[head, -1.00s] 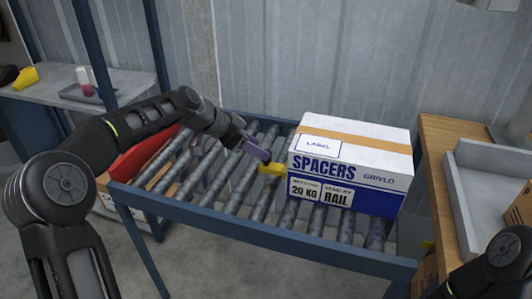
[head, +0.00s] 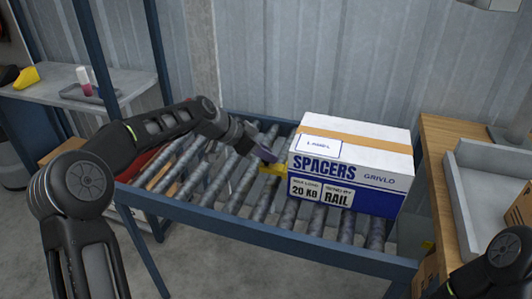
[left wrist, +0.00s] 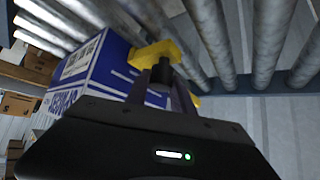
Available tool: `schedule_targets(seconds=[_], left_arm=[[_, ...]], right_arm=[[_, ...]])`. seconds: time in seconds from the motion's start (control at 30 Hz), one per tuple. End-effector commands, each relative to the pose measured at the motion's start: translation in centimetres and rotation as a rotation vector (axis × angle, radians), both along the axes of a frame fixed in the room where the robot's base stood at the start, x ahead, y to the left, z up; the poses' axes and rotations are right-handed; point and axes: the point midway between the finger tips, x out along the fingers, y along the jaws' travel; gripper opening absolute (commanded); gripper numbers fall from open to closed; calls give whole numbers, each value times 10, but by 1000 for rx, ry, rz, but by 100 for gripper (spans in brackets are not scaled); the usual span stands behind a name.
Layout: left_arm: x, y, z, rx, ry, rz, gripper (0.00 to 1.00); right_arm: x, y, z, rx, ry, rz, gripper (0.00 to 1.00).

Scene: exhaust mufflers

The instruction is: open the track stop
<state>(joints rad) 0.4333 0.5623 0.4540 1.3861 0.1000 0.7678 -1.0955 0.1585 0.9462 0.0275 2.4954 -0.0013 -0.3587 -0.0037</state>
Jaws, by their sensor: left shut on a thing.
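The track stop is a yellow piece (head: 271,169) on the roller track, at the left side of a white and blue box marked SPACERS (head: 350,165). My left gripper (head: 268,158) reaches in from the left and is shut on the yellow stop. In the left wrist view the stop (left wrist: 155,52) shows beyond and between the fingers, with the blue side of the box (left wrist: 95,65) close on the left. The fingers hide part of the stop. My right arm shows at the lower right; its gripper is out of the picture.
The roller conveyor (head: 250,228) has a blue frame and bare rollers left of the box. A wooden bench (head: 440,150) with a grey tray (head: 490,185) stands right. A grey shelf (head: 120,85) holds small items at the left. A corrugated wall is behind.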

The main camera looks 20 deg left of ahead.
Motion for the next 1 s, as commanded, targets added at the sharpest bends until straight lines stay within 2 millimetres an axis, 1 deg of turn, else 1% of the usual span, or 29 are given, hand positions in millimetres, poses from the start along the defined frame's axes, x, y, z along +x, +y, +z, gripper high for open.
schedule_targets(seconds=[0.03, 0.23, 0.27, 1.0], left_arm=[[0, 0, 0, 0, 0, 0, 17], [0, 0, 0, 0, -1, 1, 1], [0, 0, 0, 0, -1, 1, 0], [0, 0, 0, 0, -1, 1, 0]], right_arm=[[0, 0, 0, 0, 0, 0, 36], [0, 0, 0, 0, 0, 0, 36], [0, 0, 0, 0, 0, 0, 36], [0, 0, 0, 0, 0, 0, 36]])
